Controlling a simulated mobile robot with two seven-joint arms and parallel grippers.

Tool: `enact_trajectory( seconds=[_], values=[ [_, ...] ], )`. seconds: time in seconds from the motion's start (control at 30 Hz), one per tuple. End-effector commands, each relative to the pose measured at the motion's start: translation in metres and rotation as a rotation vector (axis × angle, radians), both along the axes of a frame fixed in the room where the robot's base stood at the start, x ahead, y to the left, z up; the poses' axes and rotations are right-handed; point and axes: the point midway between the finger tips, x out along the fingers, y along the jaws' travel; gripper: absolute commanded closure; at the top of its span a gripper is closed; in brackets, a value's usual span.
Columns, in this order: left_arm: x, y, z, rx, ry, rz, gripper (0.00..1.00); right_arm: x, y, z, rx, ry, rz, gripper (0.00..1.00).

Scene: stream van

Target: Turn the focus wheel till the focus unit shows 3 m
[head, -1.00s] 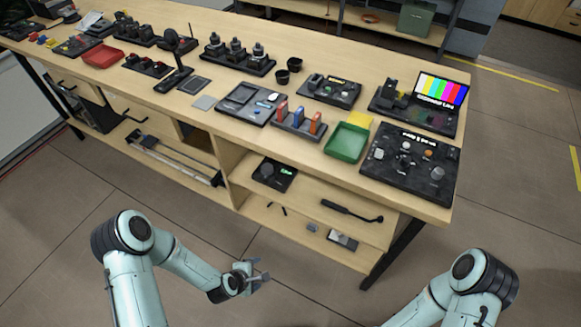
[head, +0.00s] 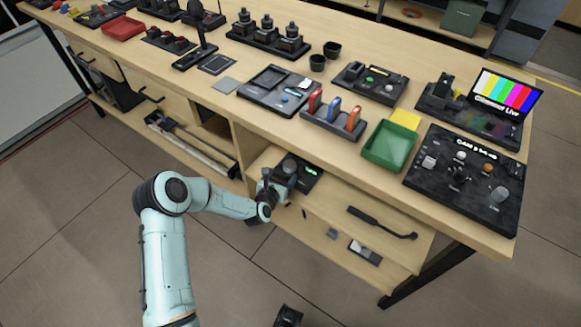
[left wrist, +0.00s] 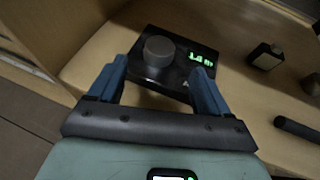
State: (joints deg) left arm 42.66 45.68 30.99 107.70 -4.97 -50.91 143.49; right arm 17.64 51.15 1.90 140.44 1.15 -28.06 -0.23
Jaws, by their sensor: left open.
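The focus unit is a black box (head: 309,177) on the shelf under the table, with a dark round focus wheel (head: 289,165) and a small green display (head: 311,170). In the left wrist view the wheel (left wrist: 158,51) stands on top of the unit, and the green display (left wrist: 202,59) looks like about 1.8 m, though the digits are blurred. My left gripper (head: 276,187) is open at the unit's near side. Its two blue fingers (left wrist: 160,78) point at the wheel, one to each side, with the wheel apparently just beyond the tips.
The tabletop (head: 340,150) overhangs the shelf. An upright panel (head: 232,140) bounds the shelf at left.

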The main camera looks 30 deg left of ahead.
Motion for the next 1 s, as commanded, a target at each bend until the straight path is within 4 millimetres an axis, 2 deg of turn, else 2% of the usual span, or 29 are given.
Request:
enact_trajectory(
  seconds=[0.03, 0.2, 0.4, 0.57, 0.87, 1.0],
  values=[
    [0.011, 0.001, -0.007, 0.000, -0.002, 0.000, 0.22, 0.004, -0.002, -0.006, -0.005, -0.010, -0.005, 0.22],
    [0.042, 0.007, -0.020, 0.000, -0.001, 0.000, 0.22, 0.016, -0.008, -0.016, -0.021, -0.043, -0.019, 0.22],
    [0.066, 0.012, -0.030, -0.001, 0.001, -0.001, 0.22, 0.028, -0.014, -0.023, -0.036, -0.073, -0.031, 0.22],
    [0.074, 0.014, -0.032, 0.001, 0.001, 0.000, 0.22, 0.032, -0.015, -0.025, -0.041, -0.085, -0.035, 0.22],
    [0.075, 0.014, -0.032, 0.000, 0.002, -0.001, 0.22, 0.032, -0.016, -0.025, -0.042, -0.086, -0.036, 0.22],
    [0.075, 0.014, -0.032, 0.000, 0.002, -0.001, 0.67, 0.032, -0.016, -0.025, -0.042, -0.085, -0.035, 0.22]
  ],
)
